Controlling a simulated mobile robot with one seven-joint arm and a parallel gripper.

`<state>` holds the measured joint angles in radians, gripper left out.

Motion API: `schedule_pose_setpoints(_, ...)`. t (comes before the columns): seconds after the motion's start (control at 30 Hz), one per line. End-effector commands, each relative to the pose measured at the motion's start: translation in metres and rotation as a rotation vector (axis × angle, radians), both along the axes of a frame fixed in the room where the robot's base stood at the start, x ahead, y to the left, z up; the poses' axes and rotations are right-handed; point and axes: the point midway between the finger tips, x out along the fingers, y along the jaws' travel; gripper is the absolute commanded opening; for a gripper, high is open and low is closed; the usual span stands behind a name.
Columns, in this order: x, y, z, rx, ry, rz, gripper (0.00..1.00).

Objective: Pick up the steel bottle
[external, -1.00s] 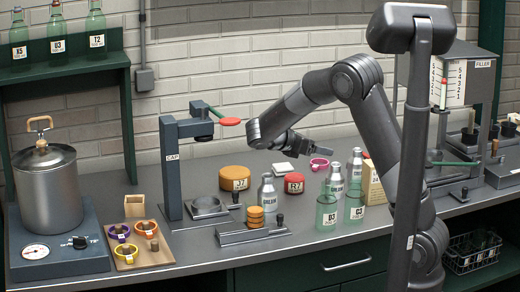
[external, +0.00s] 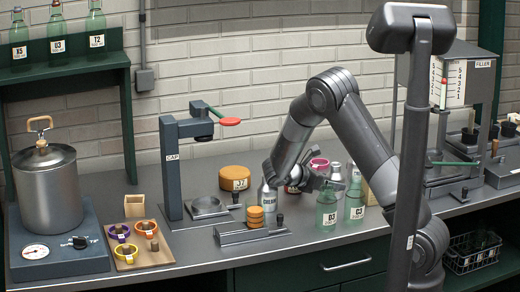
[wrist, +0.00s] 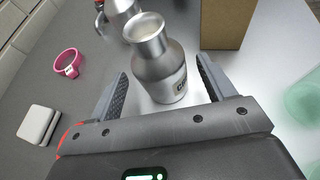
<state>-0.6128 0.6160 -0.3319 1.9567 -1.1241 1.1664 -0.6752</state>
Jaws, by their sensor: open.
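There is a visible gap to the fingers on both sides. A second steel bottle (wrist: 120,12) stands beyond it, cut by the top edge. In the external view my gripper (external: 320,182) is low among the bottles, behind the green glass bottles. A steel bottle's top (external: 336,173) shows beside it, its lower part hidden. Another steel bottle (external: 268,196), marked CREAM, stands to the left, apart from the gripper.
Green glass bottles (external: 326,212) stand close in front of my gripper. A cardboard box (wrist: 228,22) stands behind the bottle. A pink ring (wrist: 68,62) and a white block (wrist: 39,125) lie to the left. A capping press (external: 172,165) stands further left.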

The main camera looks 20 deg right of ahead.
Motion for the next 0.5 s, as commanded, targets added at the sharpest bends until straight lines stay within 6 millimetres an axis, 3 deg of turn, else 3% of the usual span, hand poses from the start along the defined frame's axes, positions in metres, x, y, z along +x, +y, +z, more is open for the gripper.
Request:
schedule_pose_setpoints(0.3,0.008,-0.041,-0.017,0.0,0.001,-0.003,0.76)
schedule_pose_setpoints(0.5,0.009,-0.044,-0.019,0.0,0.0,-0.001,0.76)
